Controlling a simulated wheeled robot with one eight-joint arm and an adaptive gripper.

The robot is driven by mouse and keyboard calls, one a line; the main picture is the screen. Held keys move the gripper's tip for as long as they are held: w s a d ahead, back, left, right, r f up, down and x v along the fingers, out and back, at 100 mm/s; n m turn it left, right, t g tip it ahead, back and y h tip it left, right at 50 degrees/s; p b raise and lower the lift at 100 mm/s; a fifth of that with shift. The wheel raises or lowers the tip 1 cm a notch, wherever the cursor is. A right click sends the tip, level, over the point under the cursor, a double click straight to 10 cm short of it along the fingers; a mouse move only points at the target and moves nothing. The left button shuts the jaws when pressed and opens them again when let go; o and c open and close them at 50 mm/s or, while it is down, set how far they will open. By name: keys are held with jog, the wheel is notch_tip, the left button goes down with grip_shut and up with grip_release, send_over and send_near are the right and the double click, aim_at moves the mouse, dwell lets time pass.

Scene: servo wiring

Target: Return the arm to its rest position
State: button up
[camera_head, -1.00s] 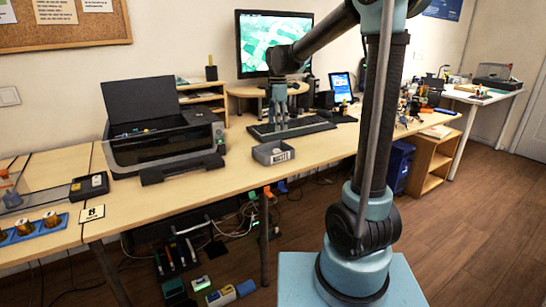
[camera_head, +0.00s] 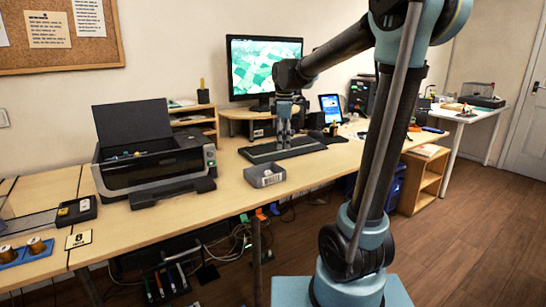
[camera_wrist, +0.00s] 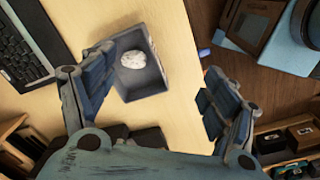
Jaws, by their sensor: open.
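My gripper (camera_head: 284,108) hangs from my arm above the desk, in front of the monitor and near the keyboard in the head view. In the wrist view my gripper (camera_wrist: 150,95) is open, its two fingers spread wide with nothing between the tips. Below it, apart from the fingers, a small grey tray (camera_wrist: 156,88) stands on the desk with a whitish lump (camera_wrist: 133,60) in it. The same tray (camera_head: 250,180) shows at the desk's front edge in the head view. My arm is raised and bent over the desk.
A black printer (camera_head: 150,170) with its lid up stands on the desk at left. The keyboard (camera_head: 283,149) lies behind the tray, below the monitor (camera_head: 262,65). A wooden shelf unit (camera_head: 421,182) stands at right. The floor at right is clear.

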jog(key=s+d+f+m, duration=0.3)
jog(key=s+d+m, duration=0.15)
jog(key=s, duration=0.25)
jog(key=s+d+f+m, duration=0.2)
jog(key=s+d+m, duration=0.2)
jog(key=s+d, duration=0.25)
jog(key=s+d+f+m+t, duration=0.1)
jog(key=s+d+f+m, duration=0.1)
jog(key=s+f+m, duration=0.2)
jog(key=s+d+f+m, duration=0.2)
jog(key=s+f+m, duration=0.3)
jog(key=s+f, duration=0.3)
jog(key=shift+s+d+t, duration=0.4)
jog(key=shift+s, duration=0.3)
jog(key=shift+f, duration=0.1)
jog(key=shift+w+f, duration=0.2)
jog(key=shift+w, duration=0.25)
